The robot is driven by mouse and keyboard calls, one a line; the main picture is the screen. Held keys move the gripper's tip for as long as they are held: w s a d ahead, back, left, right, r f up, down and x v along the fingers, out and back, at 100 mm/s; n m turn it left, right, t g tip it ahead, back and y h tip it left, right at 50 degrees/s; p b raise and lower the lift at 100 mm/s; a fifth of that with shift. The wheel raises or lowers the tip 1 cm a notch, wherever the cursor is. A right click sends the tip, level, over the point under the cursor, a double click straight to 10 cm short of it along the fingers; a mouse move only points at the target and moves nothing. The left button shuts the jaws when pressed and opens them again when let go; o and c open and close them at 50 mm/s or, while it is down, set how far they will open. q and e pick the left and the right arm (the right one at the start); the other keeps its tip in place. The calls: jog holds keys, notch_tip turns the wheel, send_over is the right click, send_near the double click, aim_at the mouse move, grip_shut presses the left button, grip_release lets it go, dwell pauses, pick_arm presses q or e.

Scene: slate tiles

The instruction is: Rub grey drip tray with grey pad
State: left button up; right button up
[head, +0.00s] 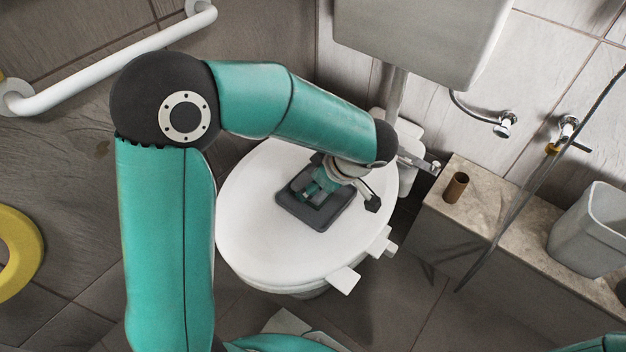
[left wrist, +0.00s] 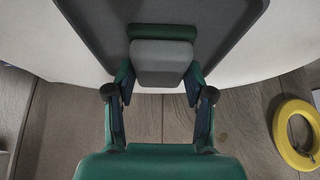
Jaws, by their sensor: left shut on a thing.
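The grey drip tray (head: 342,217) lies flat on the closed white toilet lid. It also fills the upper middle of the left wrist view (left wrist: 228,38). My left gripper (head: 318,190) is over the tray, pointing down. In the left wrist view its two fingers (left wrist: 160,88) are shut on the grey pad (left wrist: 160,62), which has a dark green strip along its far side. The pad is over the tray's surface; I cannot tell whether it touches it. In the head view the gripper mostly hides the pad. My right gripper is not in view.
The toilet lid (head: 260,245) has bare room around the tray. The cistern (head: 420,35) stands behind. To the right, a stone ledge (head: 510,215) holds a brown cylinder (head: 456,187) and a grey bin (head: 592,230). A white grab rail (head: 110,60) and yellow ring (head: 18,250) are left.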

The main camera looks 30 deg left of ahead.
pick_arm(q)
jog(key=shift+r+p, duration=1.25)
jog(key=shift+r, duration=1.75)
jog(key=shift+r+p, duration=0.9)
jog(key=shift+r, duration=0.65)
jog(key=shift+f, duration=0.1)
